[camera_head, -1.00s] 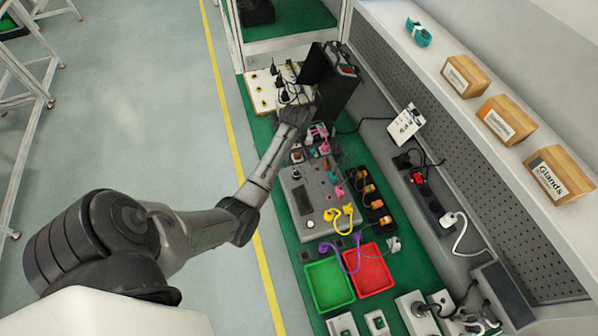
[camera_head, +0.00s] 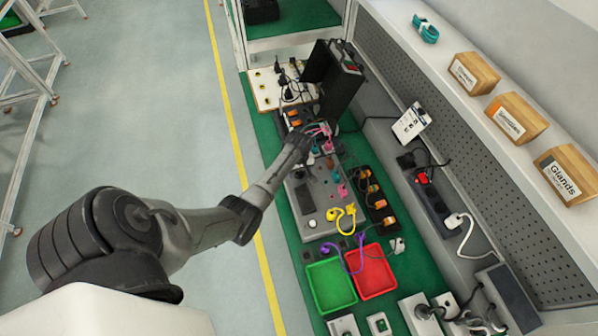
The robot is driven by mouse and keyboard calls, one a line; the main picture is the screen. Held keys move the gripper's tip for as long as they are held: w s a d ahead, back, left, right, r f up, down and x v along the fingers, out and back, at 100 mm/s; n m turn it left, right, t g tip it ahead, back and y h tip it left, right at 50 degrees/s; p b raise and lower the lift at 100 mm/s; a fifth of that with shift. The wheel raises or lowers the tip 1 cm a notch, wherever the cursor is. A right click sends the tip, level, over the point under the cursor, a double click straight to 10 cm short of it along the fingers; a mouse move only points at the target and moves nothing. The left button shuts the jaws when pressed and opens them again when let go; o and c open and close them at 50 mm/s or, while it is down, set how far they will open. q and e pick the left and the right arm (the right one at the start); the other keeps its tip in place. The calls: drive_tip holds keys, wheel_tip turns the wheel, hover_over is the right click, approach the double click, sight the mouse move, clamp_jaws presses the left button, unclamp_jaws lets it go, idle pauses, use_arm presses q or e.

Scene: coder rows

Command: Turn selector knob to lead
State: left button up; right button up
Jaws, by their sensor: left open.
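A grey tester unit (camera_head: 322,207) with a dark display (camera_head: 304,198) lies on the green mat. Pink, teal and yellow plugs sit along its right side. My left gripper (camera_head: 307,136) is open, above the far end of this unit, close to the pink leads (camera_head: 322,129). The gripper and wrist cover part of the unit's upper left face. The selector knob cannot be made out clearly beside or under the wrist, and its setting cannot be read. I cannot tell whether the fingers touch anything. My right gripper is not in view.
A tall black case (camera_head: 341,84) stands just beyond the gripper, beside a white socket board (camera_head: 266,90). A dark strip with orange parts (camera_head: 377,205) lies right of the unit. Green (camera_head: 331,286) and red (camera_head: 372,272) trays lie nearer. The aisle at left is clear.

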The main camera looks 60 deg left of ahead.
use_arm(q)
drive_tip(key=shift+f, duration=0.25)
drive_tip(key=c, duration=0.9)
